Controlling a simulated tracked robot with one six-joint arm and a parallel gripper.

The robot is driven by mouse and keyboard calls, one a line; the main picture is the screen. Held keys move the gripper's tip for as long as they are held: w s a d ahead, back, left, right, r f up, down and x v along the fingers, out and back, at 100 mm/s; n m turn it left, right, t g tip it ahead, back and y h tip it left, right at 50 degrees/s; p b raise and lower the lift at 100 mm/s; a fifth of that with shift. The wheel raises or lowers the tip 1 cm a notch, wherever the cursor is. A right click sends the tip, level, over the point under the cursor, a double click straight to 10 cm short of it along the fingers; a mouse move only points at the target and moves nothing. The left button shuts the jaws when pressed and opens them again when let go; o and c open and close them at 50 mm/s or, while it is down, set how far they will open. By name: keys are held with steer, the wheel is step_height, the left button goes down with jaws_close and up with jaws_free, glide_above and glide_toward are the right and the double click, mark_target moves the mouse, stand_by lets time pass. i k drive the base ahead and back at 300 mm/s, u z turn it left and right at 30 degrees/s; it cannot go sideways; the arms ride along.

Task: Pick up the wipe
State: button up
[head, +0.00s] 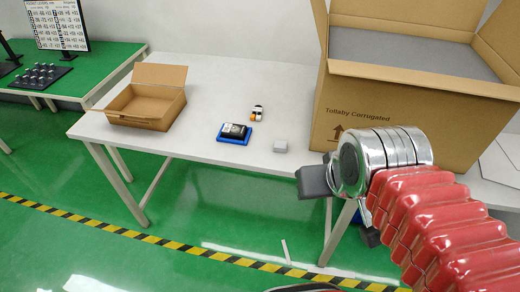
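A small light-grey block-like piece (280,146), which may be the wipe, lies on the white table (205,85) near its front edge. I cannot tell its material at this size. To its left, a black device sits on a blue tray (235,140). My gripper (316,181) shows as a dark grey part at the end of the silver, red-sleeved arm. In the picture it is below and right of the grey piece and apart from it. Its fingertips cannot be made out, so its opening is unclear.
An open small cardboard box (133,121) stands at the table's left. A large open carton (385,110) stands on the right, behind my arm. A small white and orange item (257,113) lies behind the tray. A green-topped table (95,70) is at the far left.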

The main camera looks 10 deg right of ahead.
mark_target(280, 146)
steer(key=u, duration=0.95)
steer(key=i, duration=1)
steer(key=u, duration=0.05)
